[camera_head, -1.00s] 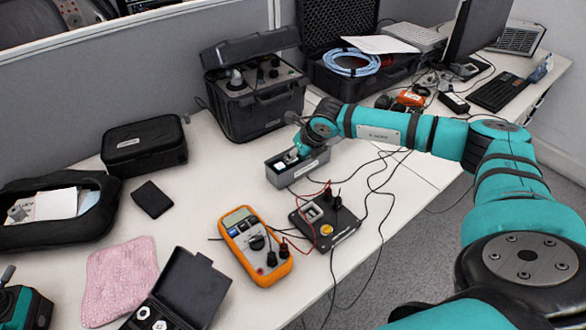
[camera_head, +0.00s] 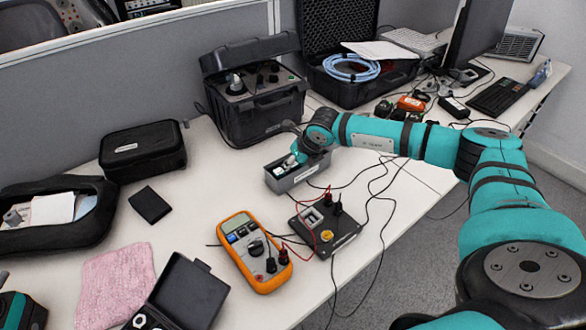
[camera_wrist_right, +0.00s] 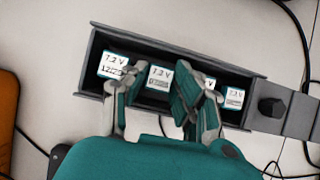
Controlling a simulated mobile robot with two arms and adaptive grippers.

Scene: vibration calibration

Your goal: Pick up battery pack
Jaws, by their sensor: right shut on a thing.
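A grey open-topped bin (camera_head: 272,182) stands on the bench, with its inside also seen in the right wrist view (camera_wrist_right: 92,55). Several teal battery packs with white "7.2 V" labels stand in a row in it. My right gripper (camera_wrist_right: 160,98) reaches down into the bin, its fingers on either side of the second pack from the left (camera_wrist_right: 158,76), and is shut on it. The pack is still within the bin walls; whether it is lifted I cannot tell. One finger partly hides the third pack (camera_wrist_right: 209,82).
Close to the bin are an orange multimeter (camera_head: 252,250), a black box with a yellow button (camera_head: 326,234) and loose cables. A large black case (camera_head: 262,115) stands behind the bin. Clear bench lies left of the bin.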

